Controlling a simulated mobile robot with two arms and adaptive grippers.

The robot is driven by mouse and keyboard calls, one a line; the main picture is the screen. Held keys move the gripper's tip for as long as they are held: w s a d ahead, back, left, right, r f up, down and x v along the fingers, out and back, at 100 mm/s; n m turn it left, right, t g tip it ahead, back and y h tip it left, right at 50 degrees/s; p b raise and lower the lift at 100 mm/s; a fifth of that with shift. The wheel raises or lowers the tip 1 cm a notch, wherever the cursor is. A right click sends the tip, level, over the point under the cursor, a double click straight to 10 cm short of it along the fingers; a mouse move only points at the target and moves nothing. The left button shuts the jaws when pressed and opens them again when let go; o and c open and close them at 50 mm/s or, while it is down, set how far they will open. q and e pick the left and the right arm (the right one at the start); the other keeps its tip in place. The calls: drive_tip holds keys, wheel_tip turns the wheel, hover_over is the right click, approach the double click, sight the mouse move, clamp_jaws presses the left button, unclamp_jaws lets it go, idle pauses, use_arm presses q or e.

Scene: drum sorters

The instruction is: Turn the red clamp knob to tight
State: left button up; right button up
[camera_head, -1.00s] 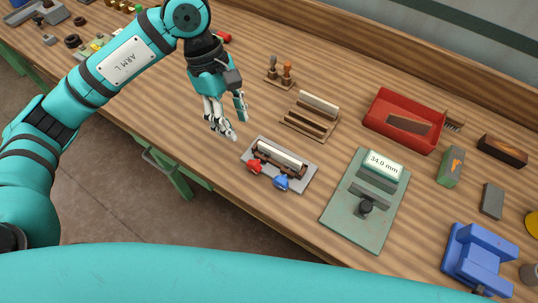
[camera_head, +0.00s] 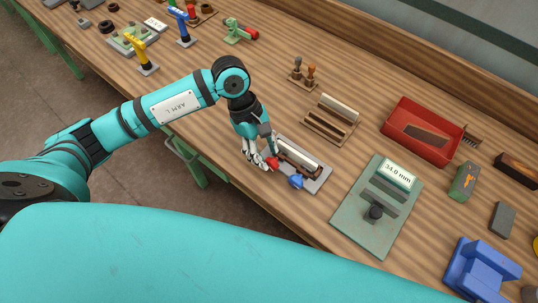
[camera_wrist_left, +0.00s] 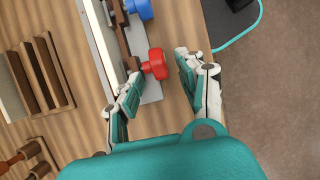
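The red clamp knob (camera_head: 272,163) is on the front left of a grey clamp fixture (camera_head: 319,184). A pale cylinder (camera_head: 298,153) lies in the fixture, and a blue knob (camera_head: 296,181) is to the right of the red one. My left gripper (camera_head: 263,164) is at the red knob and partly covers it. In the left wrist view, the red knob (camera_wrist_left: 155,65) shows between the two fingertips (camera_wrist_left: 160,70), which are apart. The left finger is close to the knob; I cannot tell whether it touches. A gap shows on the right side. My right gripper is not in view.
A green gauge (camera_head: 350,222) reading 34.0 mm stands right of the fixture. A wooden rack (camera_head: 325,132) and a red tray (camera_head: 400,137) are behind. A blue block device (camera_head: 470,268) is at the lower right. The table's front edge runs close to the fixture.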

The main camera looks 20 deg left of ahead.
sight(268, 158)
use_arm(q)
drive_tip(key=shift+x, duration=1.55)
clamp_jaws()
